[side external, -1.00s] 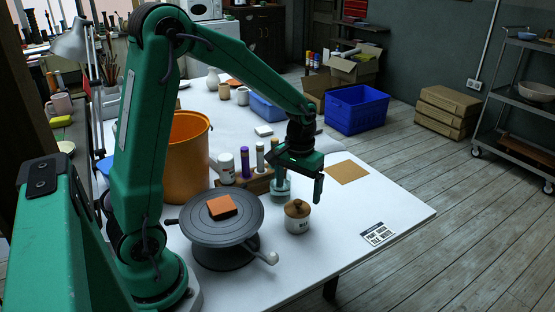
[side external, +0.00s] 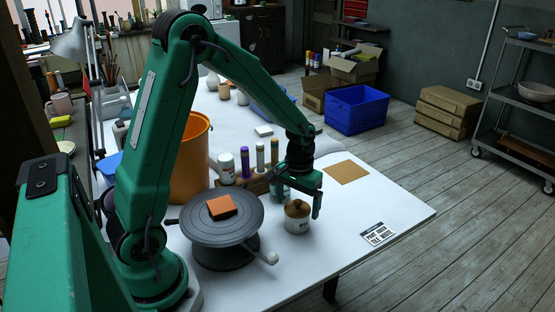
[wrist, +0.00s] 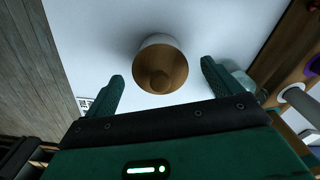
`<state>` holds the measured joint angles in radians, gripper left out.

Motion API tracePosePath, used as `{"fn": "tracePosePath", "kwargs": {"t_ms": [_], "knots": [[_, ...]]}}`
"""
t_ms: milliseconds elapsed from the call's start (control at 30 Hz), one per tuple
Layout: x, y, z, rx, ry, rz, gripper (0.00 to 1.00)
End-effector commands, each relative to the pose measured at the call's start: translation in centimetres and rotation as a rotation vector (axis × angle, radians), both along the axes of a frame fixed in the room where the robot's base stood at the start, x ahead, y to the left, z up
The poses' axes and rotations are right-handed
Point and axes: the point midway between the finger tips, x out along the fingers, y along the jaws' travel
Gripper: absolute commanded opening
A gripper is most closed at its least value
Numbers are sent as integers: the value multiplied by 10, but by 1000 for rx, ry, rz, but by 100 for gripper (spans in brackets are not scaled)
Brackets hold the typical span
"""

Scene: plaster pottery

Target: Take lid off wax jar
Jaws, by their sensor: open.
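The wax jar (side external: 297,224) is a small white pot with dark lettering. It stands upright on the white table. Its wooden lid (side external: 297,208) with a round knob sits on top. In the wrist view the lid (wrist: 161,70) shows from above, with the white jar rim (wrist: 158,40) behind it. My gripper (side external: 299,203) is open and empty, above the jar in the side view. In the wrist view its two fingers (wrist: 162,80) are spread to either side of the lid, with gaps on both sides.
A grey turntable (side external: 235,238) bearing an orange-brown block (side external: 221,207) stands left of the jar. A wooden rack of tubes and bottles (side external: 258,186) and a glass jar (wrist: 235,75) are close by. A brown square (side external: 346,172) and a printed card (side external: 378,234) lie to the right.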

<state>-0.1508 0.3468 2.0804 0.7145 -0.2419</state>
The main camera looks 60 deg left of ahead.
Motion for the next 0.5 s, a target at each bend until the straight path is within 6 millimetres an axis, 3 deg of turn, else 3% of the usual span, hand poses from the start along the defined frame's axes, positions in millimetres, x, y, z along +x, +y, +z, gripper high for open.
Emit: {"fn": "tracePosePath", "kwargs": {"t_ms": [133, 367, 500], "knots": [[0, 0, 0, 0, 0, 0, 90], [0, 0, 0, 0, 0, 0, 45], [0, 0, 0, 0, 0, 0, 42]]}}
